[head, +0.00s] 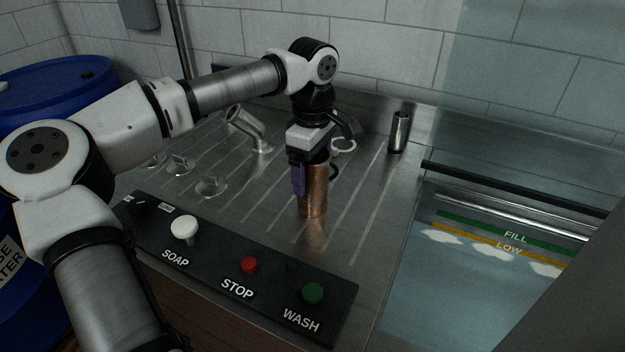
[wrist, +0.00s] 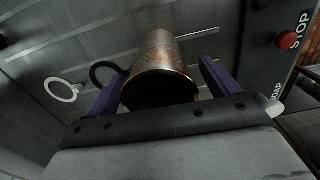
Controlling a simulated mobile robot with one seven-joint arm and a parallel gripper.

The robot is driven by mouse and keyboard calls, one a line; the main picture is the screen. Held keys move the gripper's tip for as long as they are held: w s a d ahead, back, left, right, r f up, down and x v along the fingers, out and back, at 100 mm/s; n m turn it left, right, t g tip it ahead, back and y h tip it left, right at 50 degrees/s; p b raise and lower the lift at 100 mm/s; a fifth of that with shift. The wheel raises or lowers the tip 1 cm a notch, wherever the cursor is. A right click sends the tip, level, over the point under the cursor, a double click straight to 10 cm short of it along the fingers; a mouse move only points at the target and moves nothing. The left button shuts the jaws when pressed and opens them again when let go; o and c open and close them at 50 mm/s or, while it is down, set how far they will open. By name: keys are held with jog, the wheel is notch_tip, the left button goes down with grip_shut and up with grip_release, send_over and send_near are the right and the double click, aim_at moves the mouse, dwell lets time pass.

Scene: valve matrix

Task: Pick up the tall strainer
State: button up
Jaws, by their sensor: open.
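The tall strainer is a copper-coloured perforated cylinder (head: 313,190) standing upright on the ribbed metal drainboard (head: 367,205). In the wrist view the strainer (wrist: 160,62) shows its dark open end, between the two purple fingers. My gripper (head: 307,182) points down over its upper part in the head view, and the near finger hides some of its left side. In the wrist view my gripper (wrist: 160,88) is open, with a finger on each side of the strainer. I cannot tell whether either finger touches it.
A black panel with a white soap knob (head: 185,230), red stop button (head: 249,265) and green wash button (head: 312,293) lies in front. A small metal cup (head: 399,132) stands behind right. White (head: 344,145) and black (wrist: 104,72) rings lie near the strainer. A water basin (head: 480,290) is at right.

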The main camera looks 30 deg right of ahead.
jog(key=shift+f, duration=1.1)
jog(key=c, duration=1.2)
